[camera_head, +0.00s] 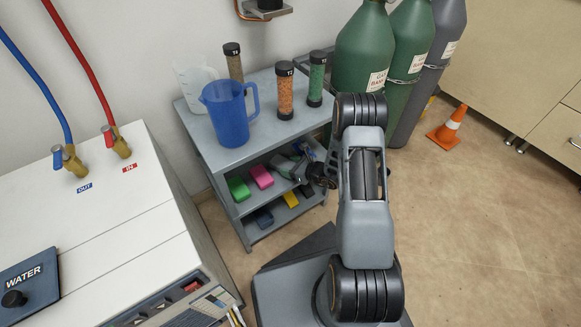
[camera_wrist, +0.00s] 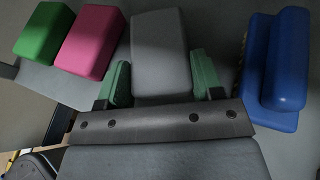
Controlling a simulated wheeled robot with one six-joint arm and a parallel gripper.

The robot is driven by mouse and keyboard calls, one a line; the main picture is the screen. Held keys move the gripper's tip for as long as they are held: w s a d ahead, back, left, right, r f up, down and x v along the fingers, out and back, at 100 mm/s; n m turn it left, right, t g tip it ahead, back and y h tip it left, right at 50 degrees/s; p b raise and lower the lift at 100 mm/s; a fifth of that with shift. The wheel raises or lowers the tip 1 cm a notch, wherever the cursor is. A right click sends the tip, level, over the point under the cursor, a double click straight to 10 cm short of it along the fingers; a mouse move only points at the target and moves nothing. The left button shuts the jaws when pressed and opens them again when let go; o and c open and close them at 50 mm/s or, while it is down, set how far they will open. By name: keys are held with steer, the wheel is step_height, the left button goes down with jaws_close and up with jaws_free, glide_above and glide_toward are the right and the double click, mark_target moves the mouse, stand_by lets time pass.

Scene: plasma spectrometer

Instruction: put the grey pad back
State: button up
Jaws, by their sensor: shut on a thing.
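The grey pad (camera_wrist: 160,45) is a plain block between the two green fingertips of my gripper (camera_wrist: 162,82) in the wrist view. My gripper is shut on its near end, and the far end sticks out ahead. In the head view my gripper (camera_head: 287,167) reaches into the upper shelf of the grey cart (camera_head: 226,156), right of the pink pad. The grey pad cannot be made out clearly there. I cannot tell whether it rests on the shelf or hangs just above it.
A pink pad (camera_wrist: 89,41) and a green pad (camera_wrist: 44,32) lie left of the grey pad. The cart top holds a blue jug (camera_head: 229,113), a clear jug and several tubes. Green gas cylinders (camera_head: 365,48) stand close behind my arm.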

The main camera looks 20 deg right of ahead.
steer(key=shift+f, duration=0.25)
steer(key=o, duration=0.9)
steer(key=shift+r, duration=0.1)
